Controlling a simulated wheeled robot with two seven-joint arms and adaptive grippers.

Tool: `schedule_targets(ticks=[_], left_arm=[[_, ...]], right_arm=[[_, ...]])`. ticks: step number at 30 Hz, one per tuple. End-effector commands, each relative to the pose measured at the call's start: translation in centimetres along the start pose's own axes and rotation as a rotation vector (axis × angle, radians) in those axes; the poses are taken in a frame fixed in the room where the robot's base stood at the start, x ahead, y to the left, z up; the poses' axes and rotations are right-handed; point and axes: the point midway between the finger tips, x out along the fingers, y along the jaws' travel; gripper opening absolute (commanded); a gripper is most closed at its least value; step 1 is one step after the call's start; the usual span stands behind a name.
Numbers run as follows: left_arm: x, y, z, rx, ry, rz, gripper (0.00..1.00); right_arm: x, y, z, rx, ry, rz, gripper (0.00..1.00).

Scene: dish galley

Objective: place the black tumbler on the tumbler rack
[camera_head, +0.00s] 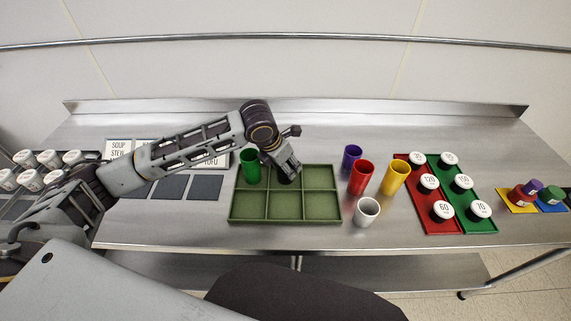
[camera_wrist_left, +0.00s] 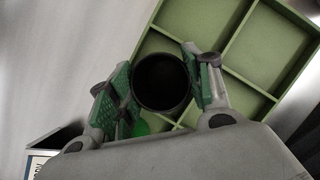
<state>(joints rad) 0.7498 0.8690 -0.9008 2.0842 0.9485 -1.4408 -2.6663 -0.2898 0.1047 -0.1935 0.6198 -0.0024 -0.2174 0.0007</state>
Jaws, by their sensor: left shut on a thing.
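The green tumbler rack (camera_head: 318,206) with square compartments stands on the steel counter, left of the loose tumblers. My left gripper (camera_head: 287,173) is shut on the black tumbler, over the back middle part of the rack. In the head view the black tumbler (camera_head: 286,180) is mostly hidden by the gripper. In the left wrist view its dark round mouth (camera_wrist_left: 161,82) shows between the two green-padded fingers (camera_wrist_left: 160,88). I cannot tell whether its base touches the rack. A green tumbler (camera_head: 250,166) stands in the back left compartment. My right gripper is not in view.
Purple (camera_head: 350,158), red (camera_head: 360,178), yellow (camera_head: 394,178) and white (camera_head: 366,211) tumblers stand right of the rack. Red (camera_head: 425,205) and green (camera_head: 478,226) trays hold numbered white-topped things. Dark square pads (camera_head: 204,187) lie left of the rack. The front compartments look empty.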

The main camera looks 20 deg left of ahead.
Motion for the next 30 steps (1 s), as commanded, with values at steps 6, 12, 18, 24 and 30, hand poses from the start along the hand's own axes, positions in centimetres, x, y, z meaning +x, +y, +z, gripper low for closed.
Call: schedule_targets(ticks=[6, 12, 18, 24, 30], left_arm=[[0.1, 0.0, -0.1, 0.000, 0.000, 0.000, 0.67], [0.1, 0.0, -0.1, 0.000, 0.001, 0.000, 0.71], [0.1, 0.0, 0.0, 0.000, 0.000, 0.000, 0.71], [-0.8, 0.0, 0.1, 0.000, 0.000, 0.000, 0.71], [-2.9, 0.0, 0.1, 0.001, -0.001, 0.001, 0.71]], right_arm=[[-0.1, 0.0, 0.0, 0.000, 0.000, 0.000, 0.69], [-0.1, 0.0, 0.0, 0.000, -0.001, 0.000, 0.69], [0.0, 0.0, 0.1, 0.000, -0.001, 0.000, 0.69], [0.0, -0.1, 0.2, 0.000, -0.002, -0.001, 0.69], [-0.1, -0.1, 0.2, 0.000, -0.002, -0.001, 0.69]])
